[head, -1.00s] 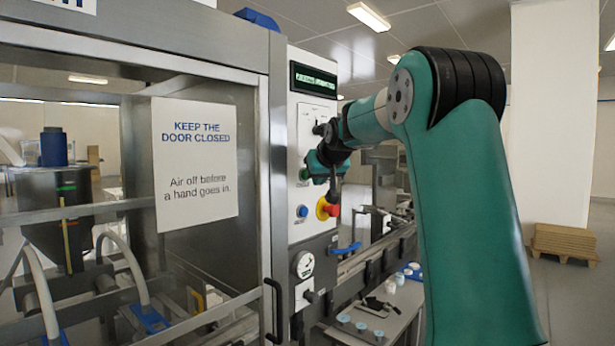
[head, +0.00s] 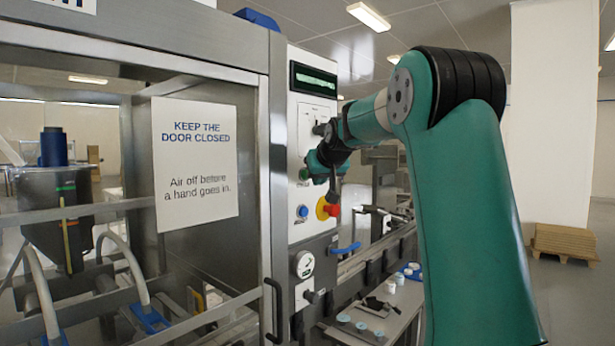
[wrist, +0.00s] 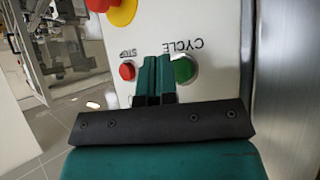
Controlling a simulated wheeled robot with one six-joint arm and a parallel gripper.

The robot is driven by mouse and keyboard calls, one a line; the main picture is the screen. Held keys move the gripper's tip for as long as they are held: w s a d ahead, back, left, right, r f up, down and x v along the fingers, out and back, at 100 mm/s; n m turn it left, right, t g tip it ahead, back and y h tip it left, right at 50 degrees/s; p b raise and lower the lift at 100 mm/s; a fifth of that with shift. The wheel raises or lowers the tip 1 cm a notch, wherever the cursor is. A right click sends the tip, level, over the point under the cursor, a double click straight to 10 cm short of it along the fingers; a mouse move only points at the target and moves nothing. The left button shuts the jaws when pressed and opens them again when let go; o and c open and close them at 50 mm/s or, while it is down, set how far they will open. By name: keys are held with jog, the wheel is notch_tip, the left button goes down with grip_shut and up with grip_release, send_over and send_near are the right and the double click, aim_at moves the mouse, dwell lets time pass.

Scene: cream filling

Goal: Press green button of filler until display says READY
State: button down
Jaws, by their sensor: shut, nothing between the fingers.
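The filler's control panel (head: 298,115) faces my arm in the head view. Its display (head: 313,79) is lit with a line of green text too blurred to read. The green button (wrist: 184,70), by the word CYCLE, shows in the wrist view; it is small at the panel's left edge in the head view (head: 304,174). My gripper (wrist: 154,62) is shut and empty. Its fingertips overlap the green button's left edge in the wrist view. I cannot tell whether they touch it. In the head view, my wrist hides part of the panel.
A red STOP button (wrist: 127,71) sits just left of the fingers in the wrist view. A red and yellow emergency knob (head: 327,208) and blue button (head: 302,212) are lower on the panel. The glass door (head: 190,260) with its sign stands left.

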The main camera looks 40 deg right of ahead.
dwell(0.3)
jog(key=shift+w, duration=0.45)
jog(key=shift+w+a+p, duration=0.1)
jog(key=shift+w+p, duration=0.25)
jog(key=shift+w, duration=0.1)
dwell(0.5)
jog(key=shift+s, duration=0.15)
dwell(0.3)
jog(key=shift+s+b, duration=0.5)
jog(key=shift+s, duration=0.25)
jog(key=shift+s, duration=0.1)
jog(key=shift+s+d+b, duration=0.15)
jog(key=shift+s+b, duration=0.4)
jog(key=shift+s, duration=0.65)
jog(key=shift+s+d+b, duration=0.15)
jog(key=shift+s+b, duration=0.4)
jog(key=shift+s, duration=0.65)
